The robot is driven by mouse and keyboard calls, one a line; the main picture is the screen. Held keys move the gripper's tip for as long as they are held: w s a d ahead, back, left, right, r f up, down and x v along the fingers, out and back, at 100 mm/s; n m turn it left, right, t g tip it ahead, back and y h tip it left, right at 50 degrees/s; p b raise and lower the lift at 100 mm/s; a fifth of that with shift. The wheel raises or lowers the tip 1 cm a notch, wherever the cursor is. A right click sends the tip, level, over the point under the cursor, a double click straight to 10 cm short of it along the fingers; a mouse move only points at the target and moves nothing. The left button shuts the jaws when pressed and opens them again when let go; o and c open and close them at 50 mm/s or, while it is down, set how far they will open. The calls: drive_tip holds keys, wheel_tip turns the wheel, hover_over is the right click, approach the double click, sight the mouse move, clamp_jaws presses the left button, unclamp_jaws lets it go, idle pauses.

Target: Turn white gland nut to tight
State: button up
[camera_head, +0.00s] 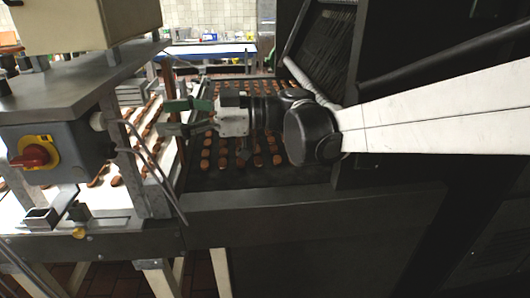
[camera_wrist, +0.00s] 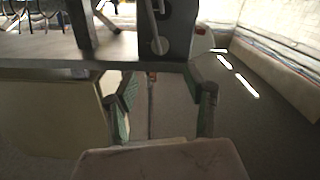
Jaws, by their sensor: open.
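The white gland nut (camera_head: 98,122) appears as a small pale fitting on the right side of a grey switch box (camera_head: 60,150), where thin cables leave the box. It is small and its thread is not readable. My gripper (camera_head: 164,117) is open and empty, with green-padded fingers pointing left, to the right of the nut and apart from it. In the wrist view my gripper (camera_wrist: 158,92) shows its two fingers spread with nothing held between them. I cannot make out the nut in the wrist view.
The box carries a red rotary knob (camera_head: 34,156) on a yellow plate. Grey metal posts and hanging cables stand between box and gripper. A dark conveyor (camera_head: 225,178) with rows of brown biscuits lies below my arm. A dark machine housing (camera_head: 430,50) stands at right.

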drive_tip(key=s+d+f+m+t+h+b, duration=0.3)
drive_tip(key=d+f+m+t+h, duration=0.3)
drive_tip(key=d+f+m, duration=0.4)
drive_tip(key=d+f+h, duration=0.1)
drive_tip(key=d+f, duration=0.2)
drive_tip(key=d, duration=0.2)
drive_tip(key=shift+s+d+f+m, duration=0.2)
drive_tip(key=shift+s+f+m, duration=0.1)
drive_tip(key=shift+s, duration=0.1)
drive_tip(key=shift+r, duration=0.1)
drive_tip(key=n+g+y+p, duration=0.2)
drive_tip(key=n+g+y, duration=0.4)
drive_tip(key=n+y, duration=0.15)
approach(105, 122)
drive_tip(key=shift+n+h, duration=0.25)
drive_tip(key=shift+n, duration=0.2)
drive_tip(key=a, duration=0.3)
drive_tip(key=s+a+p, duration=0.1)
drive_tip(key=a, duration=0.5)
drive_tip(key=shift+s+a+r, duration=0.2)
drive_tip(key=shift+s+r, duration=0.1)
drive_tip(key=shift+s, duration=0.05)
